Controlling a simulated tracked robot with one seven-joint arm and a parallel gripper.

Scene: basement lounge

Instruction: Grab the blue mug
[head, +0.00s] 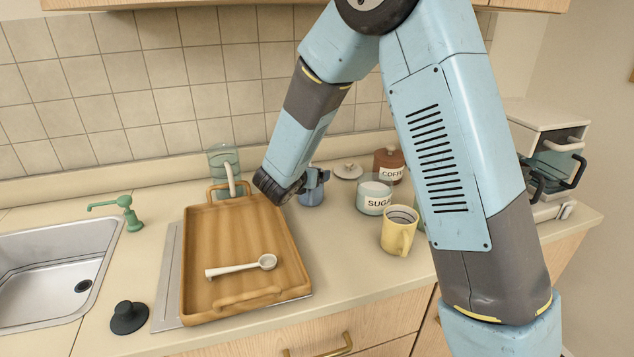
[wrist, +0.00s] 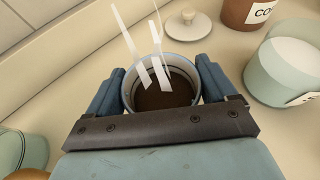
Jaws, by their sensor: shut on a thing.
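The blue mug (head: 312,197) stands on the counter near the back wall, right of the wooden tray. My gripper (head: 311,182) is at the mug and hides part of it. In the wrist view, my gripper (wrist: 160,92) has one finger on each side of the mug (wrist: 126,92) and is shut on it. The mug is upright with dark brown contents. White strips stick up out of it; I cannot tell what they are.
A wooden tray (head: 200,247) with a white scoop (head: 243,267) lies to the left. A sugar jar (head: 374,199), a coffee jar (head: 388,166), a loose lid (head: 348,171) and a yellow mug (head: 398,231) stand to the right. A glass jar (head: 222,156) is behind the tray.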

